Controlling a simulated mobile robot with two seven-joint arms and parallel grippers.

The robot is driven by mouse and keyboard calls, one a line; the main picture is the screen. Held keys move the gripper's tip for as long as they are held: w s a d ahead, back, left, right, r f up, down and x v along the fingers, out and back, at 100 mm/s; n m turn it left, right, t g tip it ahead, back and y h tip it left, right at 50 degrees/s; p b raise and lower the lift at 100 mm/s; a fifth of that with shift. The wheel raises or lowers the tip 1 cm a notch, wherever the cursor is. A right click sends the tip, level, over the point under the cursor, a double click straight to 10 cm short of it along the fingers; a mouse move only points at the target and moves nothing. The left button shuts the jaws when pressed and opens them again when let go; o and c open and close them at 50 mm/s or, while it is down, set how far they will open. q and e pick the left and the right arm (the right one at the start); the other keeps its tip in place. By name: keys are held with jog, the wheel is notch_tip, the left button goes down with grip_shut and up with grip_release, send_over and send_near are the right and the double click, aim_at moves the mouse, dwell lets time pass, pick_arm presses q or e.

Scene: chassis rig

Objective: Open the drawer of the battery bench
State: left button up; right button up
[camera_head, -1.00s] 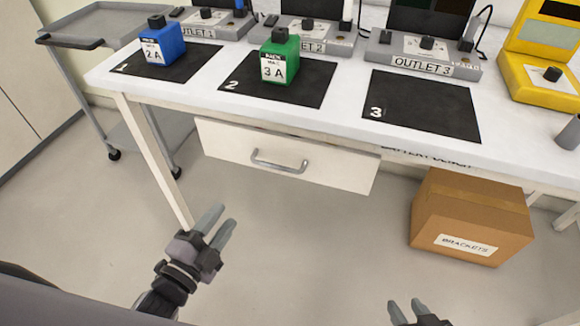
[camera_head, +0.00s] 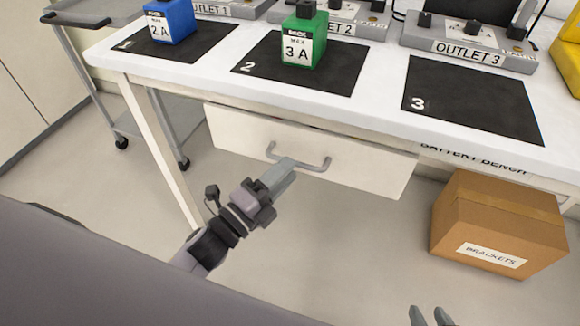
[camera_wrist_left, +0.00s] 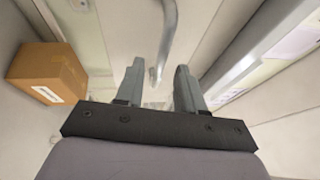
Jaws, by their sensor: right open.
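The battery bench (camera_head: 480,130) has a white drawer (camera_head: 370,165) under its top, and the drawer front looks closed. Its grey bar handle (camera_head: 322,166) is at the middle of the front. My left gripper (camera_head: 284,172) is at the handle, its fingers covering part of the bar in the head view. In the left wrist view my left gripper (camera_wrist_left: 160,85) is open, and the handle (camera_wrist_left: 168,40) runs down to between its fingertips; contact cannot be told. My right gripper (camera_head: 431,316) is open and empty at the bottom edge of the head view.
A cardboard box labelled BRACKETS (camera_head: 500,225) stands on the floor right of the drawer. Blue (camera_head: 170,20) and green (camera_head: 303,40) battery packs stand on mats on the bench top. A grey cart (camera_head: 165,120) is at the left. The floor before the drawer is clear.

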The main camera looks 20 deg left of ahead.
pick_arm(q)
jog(key=shift+x, duration=1.05)
pick_arm(e)
jog(key=shift+s+f, duration=0.2)
pick_arm(q)
grip_shut()
pick_arm(e)
jog(key=shift+w+a, duration=0.1)
pick_arm(q)
jog(key=shift+s, duration=0.15)
pick_arm(e)
jog(key=shift+w+r, duration=0.1)
jog(key=shift+r, duration=0.1)
